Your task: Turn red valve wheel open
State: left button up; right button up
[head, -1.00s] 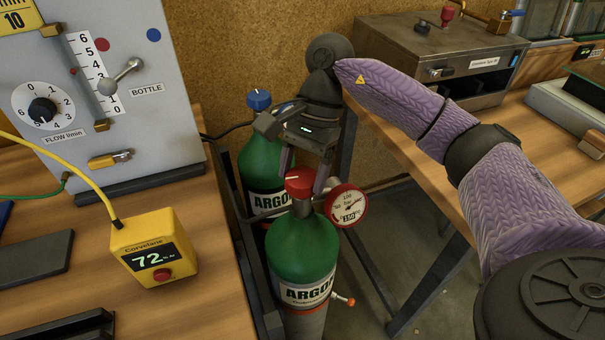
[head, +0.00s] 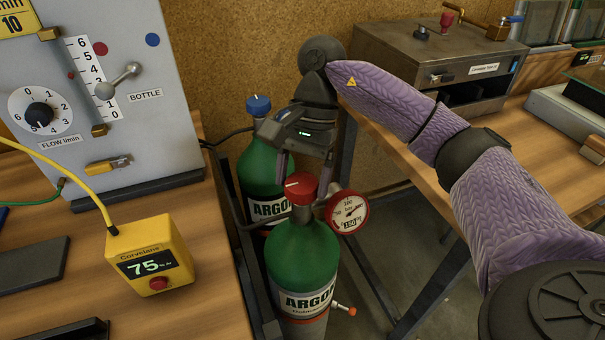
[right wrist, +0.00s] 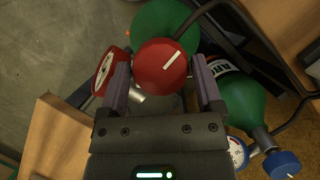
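The red valve wheel (head: 301,187) with a white mark sits on top of the front green argon bottle (head: 303,250). It also shows in the right wrist view (right wrist: 161,68), its white mark slanting up to the right. My right gripper (head: 304,172) is at the wheel from behind, its fingers on either side. In the right wrist view the gripper (right wrist: 160,80) is open, with a small gap between each finger and the wheel. A round red-rimmed pressure gauge (head: 348,211) is beside the wheel. My left gripper is not in view.
A second green bottle with a blue wheel (head: 259,105) stands behind on the left. A yellow meter (head: 150,258) reading 75 stands on the left wooden bench near a grey flow panel (head: 120,80). A right bench holds a metal box (head: 440,60).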

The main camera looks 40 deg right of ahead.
jog(key=shift+o, duration=0.7)
jog(key=p+v, duration=0.1)
jog(key=v, duration=0.4)
jog(key=shift+r+p, duration=0.15)
jog(key=shift+p, duration=0.25)
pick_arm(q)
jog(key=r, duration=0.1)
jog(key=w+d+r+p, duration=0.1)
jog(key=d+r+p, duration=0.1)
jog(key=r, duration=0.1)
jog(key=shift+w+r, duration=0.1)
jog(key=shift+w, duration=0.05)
pick_arm(e)
jog(key=v, duration=0.4)
jog(key=shift+w+d+r, duration=0.15)
jog(key=shift+d+r, duration=0.05)
jog(key=shift+r, duration=0.05)
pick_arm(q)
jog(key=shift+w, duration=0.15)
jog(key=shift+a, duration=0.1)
pick_arm(e)
jog(key=shift+f, duration=0.1)
